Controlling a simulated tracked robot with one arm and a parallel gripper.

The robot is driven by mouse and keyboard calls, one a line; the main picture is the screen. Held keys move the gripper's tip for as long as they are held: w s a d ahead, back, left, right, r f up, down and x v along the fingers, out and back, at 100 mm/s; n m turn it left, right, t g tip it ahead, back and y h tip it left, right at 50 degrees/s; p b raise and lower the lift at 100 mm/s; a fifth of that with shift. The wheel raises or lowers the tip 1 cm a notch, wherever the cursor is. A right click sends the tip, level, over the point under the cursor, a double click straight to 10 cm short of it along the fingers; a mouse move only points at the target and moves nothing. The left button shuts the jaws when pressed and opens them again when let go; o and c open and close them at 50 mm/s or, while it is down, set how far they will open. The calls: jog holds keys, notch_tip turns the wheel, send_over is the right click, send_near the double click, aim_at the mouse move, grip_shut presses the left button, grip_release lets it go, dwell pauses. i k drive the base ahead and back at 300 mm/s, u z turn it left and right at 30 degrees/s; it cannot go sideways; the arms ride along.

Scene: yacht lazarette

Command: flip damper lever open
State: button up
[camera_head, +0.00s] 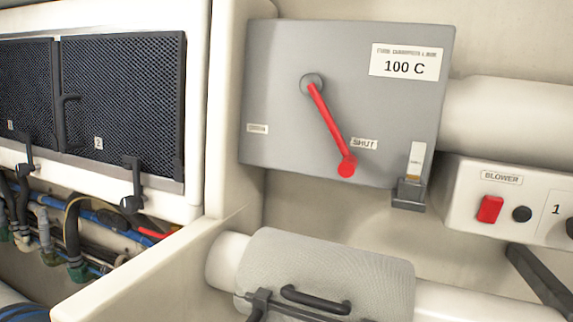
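The damper lever (328,118) is a red bar with a round red knob at its lower end. It turns on a round grey pivot on a flat grey damper plate (285,60). The lever slants down to the right, and its knob is just below and left of the label reading SHUT (364,144). A second small label (257,129) is at the plate's lower left, too small to read. Nothing covers the lever. My gripper does not show in this view.
A small latch-like fitting (409,193) sits at the plate's lower right corner. A blower box (465,200) with a red switch is to the right. A grey wrapped pipe (340,265) with a dark handle runs below. Dark mesh panels (125,100) and hoses are left.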

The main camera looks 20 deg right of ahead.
aim_at(310, 85)
jog(key=u, duration=0.1)
jog(key=k, duration=0.85)
jog(key=z, duration=0.55)
